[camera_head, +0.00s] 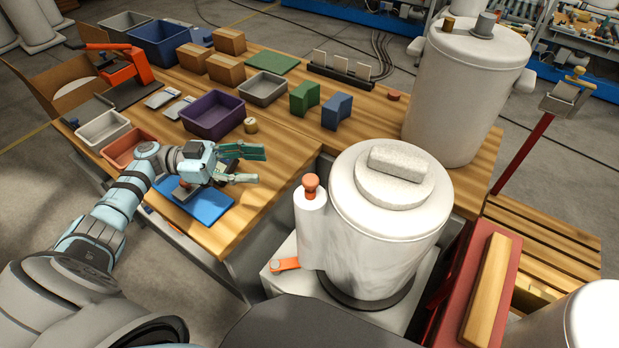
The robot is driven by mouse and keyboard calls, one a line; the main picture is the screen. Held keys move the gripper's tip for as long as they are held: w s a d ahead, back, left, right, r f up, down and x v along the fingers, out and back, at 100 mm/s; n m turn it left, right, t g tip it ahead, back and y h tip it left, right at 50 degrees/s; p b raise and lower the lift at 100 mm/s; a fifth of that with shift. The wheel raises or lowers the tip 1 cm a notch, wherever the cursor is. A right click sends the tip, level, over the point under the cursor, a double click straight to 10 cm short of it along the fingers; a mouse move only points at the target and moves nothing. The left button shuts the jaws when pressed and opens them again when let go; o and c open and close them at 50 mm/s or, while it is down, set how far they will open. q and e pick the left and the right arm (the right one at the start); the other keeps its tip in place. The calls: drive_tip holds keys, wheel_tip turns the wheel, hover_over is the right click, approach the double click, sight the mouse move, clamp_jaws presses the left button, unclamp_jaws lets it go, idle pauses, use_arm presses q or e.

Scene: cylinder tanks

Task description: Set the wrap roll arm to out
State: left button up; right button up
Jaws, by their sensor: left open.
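A large white tank (391,225) stands upright right of centre. A slim white roll (311,228) with an orange knob (311,184) on top stands close against its left side; this looks like the wrap roll. A short orange arm (285,264) sticks out to the left at the roll's foot; how it joins the roll cannot be told. My left gripper (253,165) is open and empty, above the wooden table (262,206), left of and apart from the roll. Its fingers point right. My right gripper does not show.
A blue mat (210,207) lies under my left gripper. Another white tank (465,90) stands at the back right. A red-sided bench (487,290) is at the right.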

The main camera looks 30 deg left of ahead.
sight(310, 179)
use_arm(q)
drive_tip(key=shift+g, duration=0.8)
drive_tip(key=p+x, duration=0.1)
drive_tip(key=x, duration=0.3)
drive_tip(key=s+p+x, duration=0.1)
drive_tip(key=x, duration=0.3)
drive_tip(key=s+p+x, duration=0.1)
drive_tip(key=p+x, duration=0.1)
drive_tip(key=x, duration=0.3)
drive_tip(key=shift+d+r, duration=0.2)
drive_tip(key=shift+d, duration=0.15)
clamp_jaws()
